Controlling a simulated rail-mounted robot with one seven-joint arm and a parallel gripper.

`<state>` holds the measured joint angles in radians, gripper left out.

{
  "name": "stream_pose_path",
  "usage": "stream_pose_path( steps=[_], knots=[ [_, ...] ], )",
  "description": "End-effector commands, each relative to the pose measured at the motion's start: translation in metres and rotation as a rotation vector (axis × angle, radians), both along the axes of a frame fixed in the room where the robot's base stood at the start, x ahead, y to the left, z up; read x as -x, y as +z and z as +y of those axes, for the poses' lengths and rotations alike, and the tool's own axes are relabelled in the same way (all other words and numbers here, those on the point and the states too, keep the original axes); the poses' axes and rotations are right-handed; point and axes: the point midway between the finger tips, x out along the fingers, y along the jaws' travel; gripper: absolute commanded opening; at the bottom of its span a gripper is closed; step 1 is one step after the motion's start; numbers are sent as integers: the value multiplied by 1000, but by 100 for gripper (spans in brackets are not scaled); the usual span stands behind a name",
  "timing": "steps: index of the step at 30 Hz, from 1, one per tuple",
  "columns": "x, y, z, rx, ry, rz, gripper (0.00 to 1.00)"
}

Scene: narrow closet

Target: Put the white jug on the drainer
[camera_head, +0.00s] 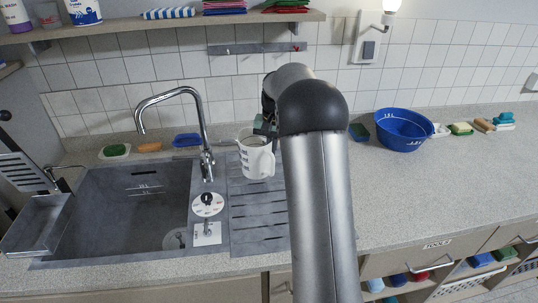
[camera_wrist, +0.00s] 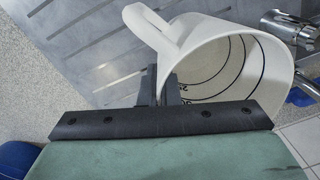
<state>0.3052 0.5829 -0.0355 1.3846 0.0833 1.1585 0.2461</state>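The white jug (camera_head: 256,160), with dark markings, is at the back part of the grey slotted drainer (camera_head: 258,215), right of the sink. I cannot tell whether its base touches the drainer. My gripper (camera_head: 266,127) is at the jug's rim, partly hidden behind my arm in the head view. In the wrist view, the fingers of my gripper (camera_wrist: 166,88) close on the wall of the jug (camera_wrist: 285,75) at its rim, below the handle. The jug's open mouth faces the camera and its inside looks empty. The drainer (camera_wrist: 75,45) shows behind it.
The sink (camera_head: 130,210) with a tall tap (camera_head: 205,135) is left of the drainer. A round dial disc (camera_head: 207,204) lies between them. A blue basin (camera_head: 403,130) and several sponges and brushes stand on the right counter. A shelf (camera_head: 150,24) hangs above.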

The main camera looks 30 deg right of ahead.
Motion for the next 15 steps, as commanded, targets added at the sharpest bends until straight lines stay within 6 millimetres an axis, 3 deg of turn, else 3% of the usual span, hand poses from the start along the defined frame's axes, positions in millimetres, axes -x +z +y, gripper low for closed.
stream_pose_path(
  steps=[7, 12, 15],
  knots=[
    [-11, -15, 5, -1, 0, 3, 0],
    [-10, -41, 4, 0, -1, 2, 0],
    [-10, -44, 4, 1, -1, -1, 0]
  ],
)
